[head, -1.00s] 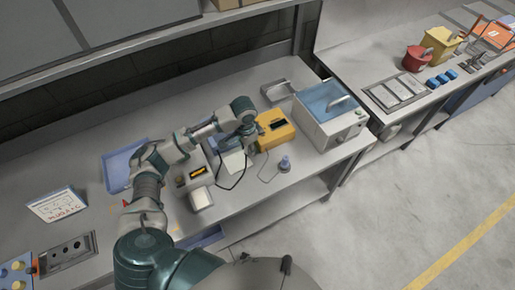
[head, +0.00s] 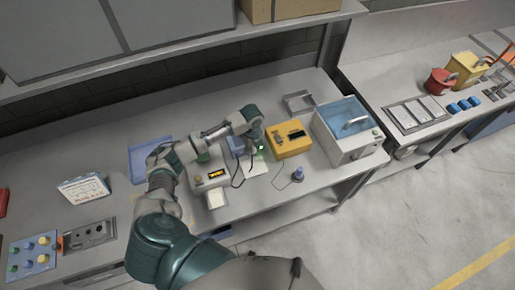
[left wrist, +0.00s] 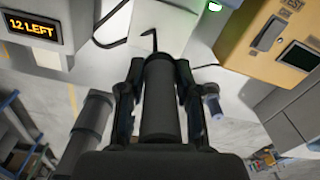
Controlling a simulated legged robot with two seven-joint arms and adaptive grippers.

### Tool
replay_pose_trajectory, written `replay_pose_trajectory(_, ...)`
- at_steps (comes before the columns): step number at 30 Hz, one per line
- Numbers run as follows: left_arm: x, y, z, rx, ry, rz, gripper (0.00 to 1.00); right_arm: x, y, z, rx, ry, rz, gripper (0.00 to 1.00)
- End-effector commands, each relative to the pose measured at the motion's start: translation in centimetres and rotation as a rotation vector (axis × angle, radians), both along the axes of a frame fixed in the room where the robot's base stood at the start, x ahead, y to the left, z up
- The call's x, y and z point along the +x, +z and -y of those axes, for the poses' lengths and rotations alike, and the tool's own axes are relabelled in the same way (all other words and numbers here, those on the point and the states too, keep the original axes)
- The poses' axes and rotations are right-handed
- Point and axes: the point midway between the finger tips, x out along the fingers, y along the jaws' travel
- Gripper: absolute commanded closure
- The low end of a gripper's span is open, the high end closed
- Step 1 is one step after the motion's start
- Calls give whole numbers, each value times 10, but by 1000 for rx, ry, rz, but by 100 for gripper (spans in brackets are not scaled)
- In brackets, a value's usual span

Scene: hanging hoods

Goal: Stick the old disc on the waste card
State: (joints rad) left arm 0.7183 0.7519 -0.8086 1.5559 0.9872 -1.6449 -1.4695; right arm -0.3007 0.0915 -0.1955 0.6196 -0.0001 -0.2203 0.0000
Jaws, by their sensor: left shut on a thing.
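My left gripper (head: 258,148) is over the middle of the bench, just left of the yellow instrument (head: 290,141). In the left wrist view its fingers are shut on a dark cylindrical tool handle (left wrist: 160,100) with a thin hooked tip. The tip points at a white sheet (left wrist: 163,28), which also lies below the gripper in the head view (head: 259,168). Whether it touches the sheet I cannot tell. A smaller pale card (head: 216,199) lies in front of the display unit (head: 210,177). I cannot tell which is the waste card. I cannot make out the old disc. My right gripper is not in view.
The display unit reads "12 LEFT" in the left wrist view (left wrist: 32,29). A blue-lidded box (head: 346,128) stands right of the yellow instrument. A small blue-topped item (head: 298,174) and dark cables lie near the front edge. A blue tray (head: 150,158) is behind my arm.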

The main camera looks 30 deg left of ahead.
Motion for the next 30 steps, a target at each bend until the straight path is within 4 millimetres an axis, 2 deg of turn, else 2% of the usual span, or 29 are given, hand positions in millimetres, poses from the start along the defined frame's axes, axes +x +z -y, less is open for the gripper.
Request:
replay_pose_trajectory(6,-1,-20,5,2,0,-1,89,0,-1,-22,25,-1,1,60)
replay_pose_trajectory(13,-1,-45,8,7,0,-2,89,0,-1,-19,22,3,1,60)
replay_pose_trajectory(23,0,-87,3,2,1,0,89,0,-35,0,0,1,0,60)
replay_pose_trajectory(30,0,-109,2,2,1,1,89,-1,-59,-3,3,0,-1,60)
